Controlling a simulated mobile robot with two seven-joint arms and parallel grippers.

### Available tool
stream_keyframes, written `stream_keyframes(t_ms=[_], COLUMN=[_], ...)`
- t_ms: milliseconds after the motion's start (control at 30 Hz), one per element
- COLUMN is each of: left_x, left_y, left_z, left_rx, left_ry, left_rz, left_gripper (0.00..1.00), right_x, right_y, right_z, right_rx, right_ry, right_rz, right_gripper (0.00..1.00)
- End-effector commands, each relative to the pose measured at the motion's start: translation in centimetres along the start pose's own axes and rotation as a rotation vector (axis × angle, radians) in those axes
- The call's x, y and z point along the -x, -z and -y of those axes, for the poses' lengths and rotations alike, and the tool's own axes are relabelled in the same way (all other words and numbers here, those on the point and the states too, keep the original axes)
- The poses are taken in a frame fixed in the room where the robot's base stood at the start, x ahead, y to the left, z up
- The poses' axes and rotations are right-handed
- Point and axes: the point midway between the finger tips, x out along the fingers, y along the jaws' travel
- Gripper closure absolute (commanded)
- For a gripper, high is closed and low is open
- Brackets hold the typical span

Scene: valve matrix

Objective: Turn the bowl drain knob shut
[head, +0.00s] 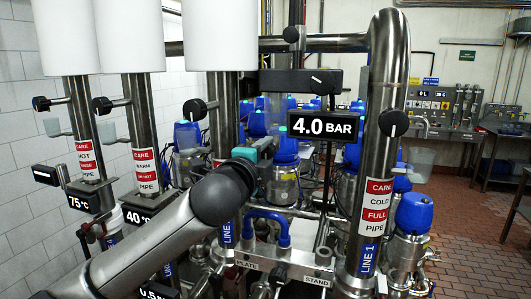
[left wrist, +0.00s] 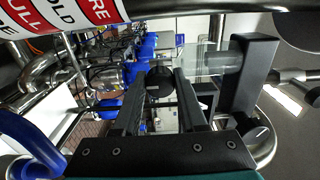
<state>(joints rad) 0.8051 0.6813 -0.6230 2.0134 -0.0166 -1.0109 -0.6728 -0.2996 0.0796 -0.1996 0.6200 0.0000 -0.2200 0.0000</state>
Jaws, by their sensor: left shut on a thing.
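The bowl drain knob is the round black knob (left wrist: 160,84) in the left wrist view, at the end of a clear bowl (left wrist: 208,62). The bowl hangs from a dark block, which shows in the head view (head: 300,82) and the left wrist view (left wrist: 250,75). My left gripper (left wrist: 161,80) has its two dark fingers on either side of the knob and is shut on it. In the head view my left gripper (head: 268,143) is below the block, with its fingers and the knob mostly hidden. I cannot tell how far the knob is turned. My right gripper is not in view.
A steel pipe (head: 378,150) with a red-and-white label stands close to the right. A 4.0 BAR display (head: 323,126) hangs just right of the gripper. Blue pipe loops (head: 268,218) lie below. Several white-topped pipes stand at left. Open tiled floor shows at far right.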

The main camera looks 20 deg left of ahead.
Motion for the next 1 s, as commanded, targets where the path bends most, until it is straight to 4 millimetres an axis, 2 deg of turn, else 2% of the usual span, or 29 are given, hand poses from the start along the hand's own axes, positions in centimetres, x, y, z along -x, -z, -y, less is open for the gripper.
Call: stream_keyframes(t_ms=[500,533,800,1000], left_x=[0.0,0.0,0.0,0.01], left_y=[-0.02,-0.02,-0.01,0.0], left_z=[-0.08,-0.08,-0.04,-0.02], left_rx=[-0.021,-0.021,-0.019,-0.018], left_ry=[-0.002,-0.002,-0.001,0.0], left_rz=[0.001,0.001,0.0,0.0], left_gripper=[1.0,0.56,0.29,0.29], right_x=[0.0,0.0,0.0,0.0], right_y=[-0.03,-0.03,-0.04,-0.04], right_z=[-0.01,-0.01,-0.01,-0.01], right_rx=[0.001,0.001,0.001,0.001], right_ry=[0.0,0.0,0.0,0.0], right_rz=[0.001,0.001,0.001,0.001], right_gripper=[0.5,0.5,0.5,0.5])
